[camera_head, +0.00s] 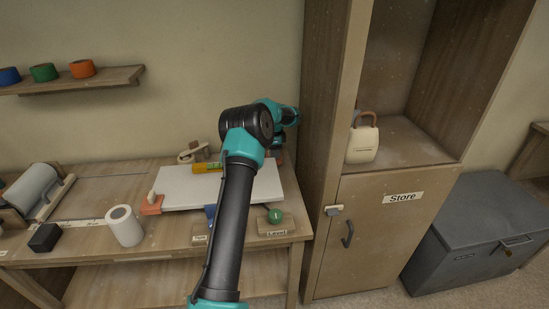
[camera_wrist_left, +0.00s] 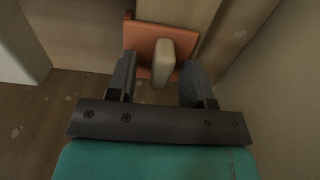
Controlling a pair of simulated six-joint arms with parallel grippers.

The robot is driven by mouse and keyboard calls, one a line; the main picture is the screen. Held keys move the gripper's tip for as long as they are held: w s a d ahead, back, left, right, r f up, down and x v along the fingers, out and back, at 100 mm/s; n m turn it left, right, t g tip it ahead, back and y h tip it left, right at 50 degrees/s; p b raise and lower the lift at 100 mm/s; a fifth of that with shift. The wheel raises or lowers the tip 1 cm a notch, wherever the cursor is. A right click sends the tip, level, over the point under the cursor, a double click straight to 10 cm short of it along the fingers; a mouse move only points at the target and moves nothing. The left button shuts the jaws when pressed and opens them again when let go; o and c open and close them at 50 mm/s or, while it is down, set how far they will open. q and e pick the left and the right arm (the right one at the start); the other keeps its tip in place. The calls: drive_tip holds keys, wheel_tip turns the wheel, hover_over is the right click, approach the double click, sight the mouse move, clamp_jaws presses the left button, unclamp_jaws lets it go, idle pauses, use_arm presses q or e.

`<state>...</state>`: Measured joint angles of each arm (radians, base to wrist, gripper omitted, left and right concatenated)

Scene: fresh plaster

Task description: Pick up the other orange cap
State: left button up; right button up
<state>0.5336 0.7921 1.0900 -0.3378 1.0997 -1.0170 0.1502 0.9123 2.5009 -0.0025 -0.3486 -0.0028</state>
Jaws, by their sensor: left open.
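One orange cap (camera_head: 151,206) with a pale upright knob sits at the left front corner of the white board (camera_head: 180,188). In the left wrist view, an orange cap (camera_wrist_left: 143,38) with a pale block-shaped knob (camera_wrist_left: 163,62) lies ahead of my left gripper (camera_wrist_left: 159,68). The gripper is open, one finger on each side of the knob, with gaps visible. In the head view my left gripper (camera_head: 278,146) is at the far right end of the bench, by the cabinet side. My arm hides most of that spot. My right gripper is not in view.
The tall cabinet (camera_head: 320,150) stands close to the right of my left gripper. A yellow level (camera_head: 206,168) lies on the board. A green ball on a wooden block (camera_head: 275,216), a white roll (camera_head: 125,226) and a black block (camera_head: 45,237) are on the bench.

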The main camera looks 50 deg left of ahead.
use_arm(q)
drive_tip(key=shift+c, duration=0.2)
clamp_jaws()
idle(0.3)
drive_tip(key=shift+r, duration=0.15)
wheel_tip(320, 180, up, 18)
idle(0.6)
idle(0.3)
